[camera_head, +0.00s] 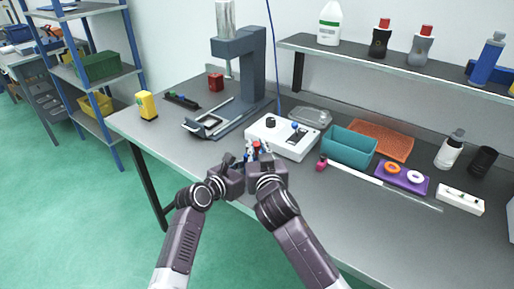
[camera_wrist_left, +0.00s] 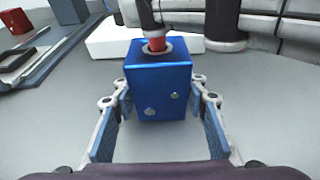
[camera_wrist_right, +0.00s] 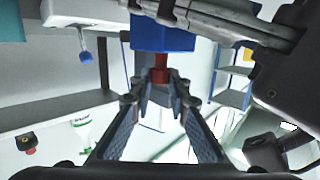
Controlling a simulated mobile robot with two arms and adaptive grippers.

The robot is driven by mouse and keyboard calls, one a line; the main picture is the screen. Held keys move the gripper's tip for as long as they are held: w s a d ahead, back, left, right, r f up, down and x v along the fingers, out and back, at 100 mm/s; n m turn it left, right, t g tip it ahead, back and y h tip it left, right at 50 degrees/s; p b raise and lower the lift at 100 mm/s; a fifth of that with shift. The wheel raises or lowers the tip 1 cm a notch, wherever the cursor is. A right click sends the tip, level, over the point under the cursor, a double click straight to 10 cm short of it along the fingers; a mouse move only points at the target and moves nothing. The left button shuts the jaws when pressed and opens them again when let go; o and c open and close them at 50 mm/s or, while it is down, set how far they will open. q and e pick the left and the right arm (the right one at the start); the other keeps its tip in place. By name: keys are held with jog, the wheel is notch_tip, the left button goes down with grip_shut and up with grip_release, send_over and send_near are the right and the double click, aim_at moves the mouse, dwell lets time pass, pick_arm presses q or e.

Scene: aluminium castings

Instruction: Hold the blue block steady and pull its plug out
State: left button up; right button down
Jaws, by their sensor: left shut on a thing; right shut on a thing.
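The blue block (camera_wrist_left: 158,85) is between my left gripper's fingers (camera_wrist_left: 160,100), which are shut on its two sides in the left wrist view. The red plug (camera_wrist_left: 156,45) stands in the ringed hole on the block's top face. In the right wrist view, the plug (camera_wrist_right: 160,74) sticks out of the blue block (camera_wrist_right: 163,36). My right gripper (camera_wrist_right: 160,88) is shut on the plug's free end.
The white box (camera_head: 282,137) with a black knob is just behind the grippers. A grey press stand (camera_head: 250,70) rises behind it. A teal bin (camera_head: 349,146) and an orange tray (camera_head: 382,140) are to the right.

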jog(key=shift+r, duration=0.55)
dwell(0.6)
jog(key=shift+r, duration=2.45)
pick_arm(q)
jog(key=o, duration=1.2)
jog(key=shift+o, duration=0.2)
jog(key=shift+s+a, duration=0.1)
